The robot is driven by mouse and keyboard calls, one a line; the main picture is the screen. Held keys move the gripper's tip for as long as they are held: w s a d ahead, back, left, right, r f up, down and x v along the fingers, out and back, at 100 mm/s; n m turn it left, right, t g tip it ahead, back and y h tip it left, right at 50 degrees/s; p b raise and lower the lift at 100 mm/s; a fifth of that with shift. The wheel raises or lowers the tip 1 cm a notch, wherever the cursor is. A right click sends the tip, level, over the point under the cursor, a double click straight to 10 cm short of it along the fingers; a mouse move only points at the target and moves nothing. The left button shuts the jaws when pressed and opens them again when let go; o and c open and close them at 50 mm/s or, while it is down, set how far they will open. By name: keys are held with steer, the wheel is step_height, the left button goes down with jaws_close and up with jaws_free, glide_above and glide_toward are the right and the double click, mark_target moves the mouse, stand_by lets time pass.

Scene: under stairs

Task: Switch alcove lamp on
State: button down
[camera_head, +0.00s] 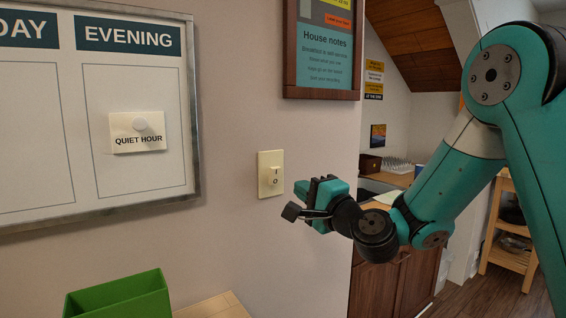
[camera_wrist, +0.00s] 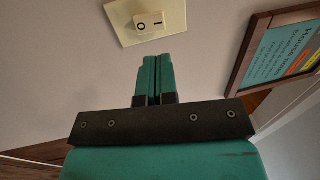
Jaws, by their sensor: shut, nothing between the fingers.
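A cream switch plate (camera_head: 270,174) with a small rocker marked I and O is on the wall. In the camera_head view the I is above the O. In the wrist view the same plate (camera_wrist: 118,27) is at the top, with its rocker (camera_wrist: 150,22) just beyond my fingertips. Which side of the rocker is pressed in, I cannot tell. My gripper (camera_head: 301,188) is just right of the plate, its fingers pointing toward the wall. The fingers (camera_wrist: 155,62) are shut together and empty, and look apart from the rocker. No lamp is seen in either view.
A framed board (camera_head: 196,150) with a "QUIET HOUR" card (camera_head: 137,132) hangs at left. A "House notes" frame (camera_head: 325,60) hangs above right of the switch. A green box (camera_head: 118,300) is below left. Past the wall's edge are a dark cabinet (camera_head: 385,285) and a wooden shelf (camera_head: 505,255).

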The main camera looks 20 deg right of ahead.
mark_target(276, 170)
steer(key=p+x, duration=0.2)
steer(key=x, duration=0.1)
steer(key=p+x, duration=0.3)
steer(key=x, duration=0.1)
steer(key=shift+a+r, duration=0.1)
steer(key=shift+r, duration=0.15)
steer(key=shift+w+a+f+p, duration=0.15)
steer(key=shift+w+p, duration=0.25)
steer(key=shift+w, duration=0.2)
